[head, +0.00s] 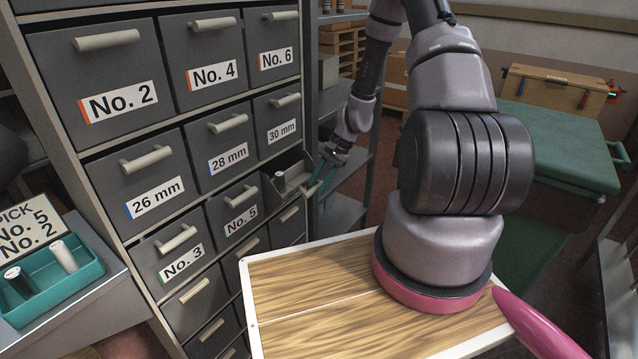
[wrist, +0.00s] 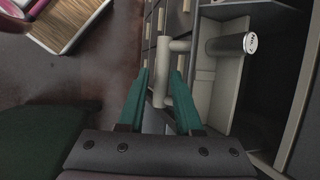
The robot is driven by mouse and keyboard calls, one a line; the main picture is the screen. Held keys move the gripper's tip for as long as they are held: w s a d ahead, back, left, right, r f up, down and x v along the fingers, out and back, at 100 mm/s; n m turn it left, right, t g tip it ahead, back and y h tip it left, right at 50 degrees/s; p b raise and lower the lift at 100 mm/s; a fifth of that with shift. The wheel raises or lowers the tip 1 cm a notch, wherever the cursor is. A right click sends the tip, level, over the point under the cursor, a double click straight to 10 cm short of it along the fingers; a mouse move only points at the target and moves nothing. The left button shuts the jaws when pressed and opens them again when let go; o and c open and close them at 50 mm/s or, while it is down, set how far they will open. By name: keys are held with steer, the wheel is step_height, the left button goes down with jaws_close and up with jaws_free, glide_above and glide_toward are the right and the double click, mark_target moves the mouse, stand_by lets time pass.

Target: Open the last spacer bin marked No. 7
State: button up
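The bin at the right end of the third row (head: 281,181) is pulled partly out of the cabinet, beside the bin marked No. 5 (head: 236,211). Its label cannot be read from here. A dark spacer with a pale, marked end (wrist: 231,45) lies in or by the open bin in the wrist view. My gripper (head: 322,178) is at the bin's front. In the wrist view its teal fingers (wrist: 160,80) stand on either side of the pale bar handle (wrist: 158,63), with small gaps showing, so it looks open around the handle.
The grey cabinet has several other closed bins, such as No. 3 (head: 181,254) and 30 mm (head: 280,118). A teal tray (head: 60,291) with spacers and a pick card (head: 28,222) stand at left. A wood-topped board (head: 300,290) lies in front. A green bench (head: 560,145) is at right.

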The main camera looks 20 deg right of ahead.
steer(key=v, duration=1)
steer(key=shift+d+r, duration=0.25)
steer(key=shift+r, duration=0.1)
